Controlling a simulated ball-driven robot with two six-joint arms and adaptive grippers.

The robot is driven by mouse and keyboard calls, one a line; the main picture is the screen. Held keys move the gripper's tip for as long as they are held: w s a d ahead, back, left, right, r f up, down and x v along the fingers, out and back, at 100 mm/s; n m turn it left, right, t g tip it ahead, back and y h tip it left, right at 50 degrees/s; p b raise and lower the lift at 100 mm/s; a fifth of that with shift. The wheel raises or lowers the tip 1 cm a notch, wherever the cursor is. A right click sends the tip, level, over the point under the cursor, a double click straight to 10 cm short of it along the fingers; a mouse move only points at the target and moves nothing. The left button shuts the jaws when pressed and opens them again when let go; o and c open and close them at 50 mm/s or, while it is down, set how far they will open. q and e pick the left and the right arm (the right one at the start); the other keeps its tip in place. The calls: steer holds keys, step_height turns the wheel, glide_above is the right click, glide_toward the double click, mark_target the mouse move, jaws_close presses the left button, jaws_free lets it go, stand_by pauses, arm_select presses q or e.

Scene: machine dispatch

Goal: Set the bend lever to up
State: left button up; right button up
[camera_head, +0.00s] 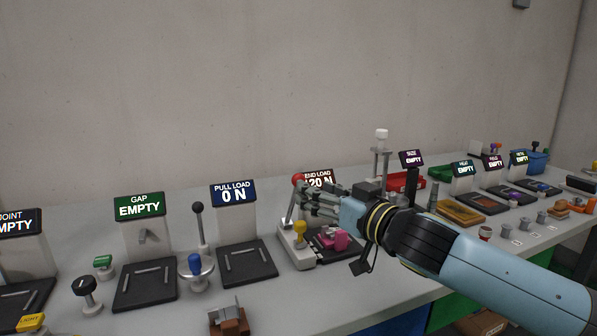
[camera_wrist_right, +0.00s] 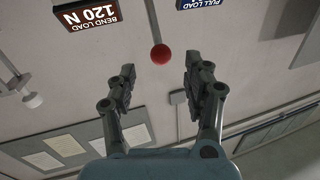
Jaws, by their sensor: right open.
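The bend lever has a red ball knob (camera_head: 298,180) on a thin grey rod, rising from a light grey base (camera_head: 294,253). The rod stands nearly upright with a slight lean in the head view. My right gripper (camera_head: 306,204) is just right of the rod, its fingers open. In the right wrist view the red knob (camera_wrist_right: 162,54) shows centred between the two spread fingers of my right gripper (camera_wrist_right: 160,72), around or slightly beyond the tips. No contact is visible. The bend load sign (camera_wrist_right: 88,14) reads 120 N. My left gripper is out of view.
A yellow-knobbed part (camera_head: 299,230) and a pink block (camera_head: 336,239) sit close below the gripper. The pull load station's black-knobbed lever (camera_head: 198,208) stands to the left, with a blue knob (camera_head: 195,262) in front. A tall white-topped post (camera_head: 381,134) stands behind my right wrist.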

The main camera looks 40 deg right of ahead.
mark_target(298, 177)
steer(key=w, duration=0.5)
steer(key=shift+w, duration=0.15)
arm_select(q)
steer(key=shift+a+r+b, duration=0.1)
steer(key=shift+b, duration=0.3)
arm_select(e)
steer(key=shift+w+a+r, duration=0.1)
steer(key=shift+w+a, duration=0.05)
steer(key=shift+w, duration=0.5)
jaws_close()
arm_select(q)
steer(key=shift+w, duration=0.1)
arm_select(e)
steer(key=shift+w, duration=0.15)
